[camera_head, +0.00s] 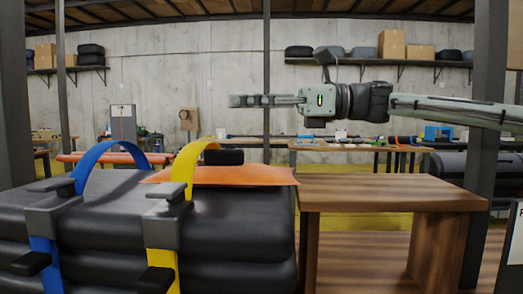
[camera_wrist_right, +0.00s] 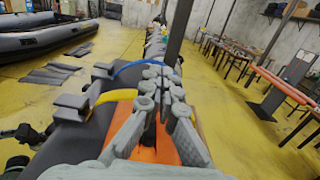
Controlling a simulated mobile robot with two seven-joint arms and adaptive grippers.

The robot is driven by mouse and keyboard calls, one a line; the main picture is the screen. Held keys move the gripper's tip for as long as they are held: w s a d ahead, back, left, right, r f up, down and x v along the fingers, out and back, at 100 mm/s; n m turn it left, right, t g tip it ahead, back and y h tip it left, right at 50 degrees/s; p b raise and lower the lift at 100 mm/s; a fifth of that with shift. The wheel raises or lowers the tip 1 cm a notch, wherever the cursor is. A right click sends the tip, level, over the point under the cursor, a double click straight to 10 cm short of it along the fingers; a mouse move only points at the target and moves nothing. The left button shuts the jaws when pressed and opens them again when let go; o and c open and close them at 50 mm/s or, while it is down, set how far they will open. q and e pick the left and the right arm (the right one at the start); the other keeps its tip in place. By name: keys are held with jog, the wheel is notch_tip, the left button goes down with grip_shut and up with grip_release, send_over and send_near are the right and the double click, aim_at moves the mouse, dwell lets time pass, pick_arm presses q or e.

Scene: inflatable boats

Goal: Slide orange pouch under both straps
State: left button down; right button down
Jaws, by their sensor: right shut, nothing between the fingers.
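The flat orange pouch (camera_head: 245,175) lies on top of the dark grey rolled stack (camera_head: 235,225). Its left end shows past the front leg of the yellow strap (camera_head: 184,163), and it seems to pass under that raised loop. The blue strap (camera_head: 86,163) arches up further left, with the pouch's end short of it. My right gripper (camera_head: 240,101) is shut and empty in the air above the pouch, pointing left. In the right wrist view its fingers (camera_wrist_right: 160,72) hide part of the pouch (camera_wrist_right: 152,145).
A black block (camera_head: 223,157) shows at the pouch's back edge. Grey buckles (camera_head: 165,226) sit on the stack's front edge. A bare wooden bench (camera_head: 385,194) stands right of the stack. Dark metal posts (camera_head: 482,160) rise nearby. The air around the right gripper looks clear.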

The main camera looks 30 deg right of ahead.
aim_at(262, 166)
jog(key=d+f, duration=0.1)
jog(key=f, duration=0.2)
jog(key=s+d+f, duration=0.1)
jog(key=f, duration=0.2)
jog(key=s+d+f, duration=0.1)
jog(key=f, duration=0.2)
jog(key=shift+d+f, duration=0.2)
jog(key=shift+f, duration=0.1)
jog(key=shift+a+f+p, duration=0.1)
jog(key=shift+f+p, duration=0.15)
jog(key=shift+p, duration=0.1)
jog(key=shift+w+a, duration=0.2)
jog(key=shift+a, duration=0.15)
pick_arm(q)
notch_tip(262, 166, down, 3)
jog(key=shift+r, duration=0.2)
jog(key=shift+w+r, duration=0.1)
jog(key=shift+w, duration=0.05)
pick_arm(e)
jog(key=shift+r, duration=0.1)
